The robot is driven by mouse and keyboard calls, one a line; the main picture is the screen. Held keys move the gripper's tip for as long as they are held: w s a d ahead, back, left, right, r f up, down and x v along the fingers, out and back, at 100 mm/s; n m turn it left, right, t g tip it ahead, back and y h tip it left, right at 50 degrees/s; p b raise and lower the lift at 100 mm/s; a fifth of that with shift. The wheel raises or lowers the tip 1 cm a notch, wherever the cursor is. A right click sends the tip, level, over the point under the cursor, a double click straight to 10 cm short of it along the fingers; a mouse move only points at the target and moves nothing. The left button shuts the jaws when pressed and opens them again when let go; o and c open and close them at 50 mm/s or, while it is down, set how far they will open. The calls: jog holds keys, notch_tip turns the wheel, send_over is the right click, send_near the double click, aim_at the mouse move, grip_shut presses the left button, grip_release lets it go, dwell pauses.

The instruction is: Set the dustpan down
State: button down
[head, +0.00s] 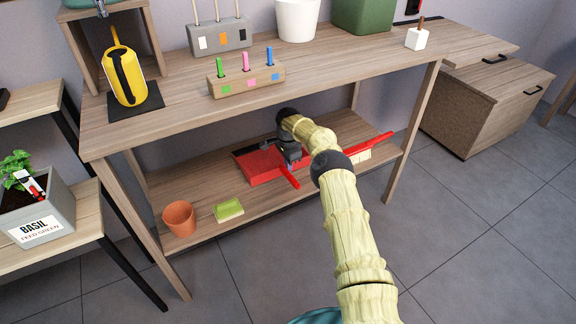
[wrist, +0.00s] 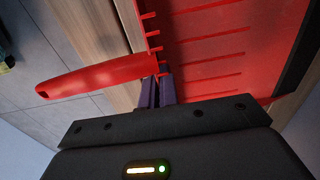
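The red dustpan (head: 262,168) is at the lower shelf (head: 330,178) of the wooden bench, its short handle pointing toward the front edge. I cannot tell whether it rests fully on the boards or is slightly above them. My gripper (head: 290,158) is over the handle end of the pan. In the wrist view, the purple fingertips of my gripper (wrist: 157,92) are close together at the neck between the handle and the ridged pan (wrist: 215,50), and appear shut on it. The exact contact is partly hidden.
A red-handled brush (head: 368,147) lies to the right on the lower shelf, partly behind my arm. A terracotta pot (head: 179,218) and a green sponge (head: 229,209) stand at the shelf's left front. The bench top (head: 330,62) is close above my gripper.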

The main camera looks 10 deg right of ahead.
jog(key=shift+f, duration=0.3)
jog(key=c, duration=1.7)
grip_release()
jog(key=shift+r, duration=0.1)
notch_tip(320, 180, up, 8)
jog(key=p, duration=0.3)
jog(key=shift+r, duration=0.25)
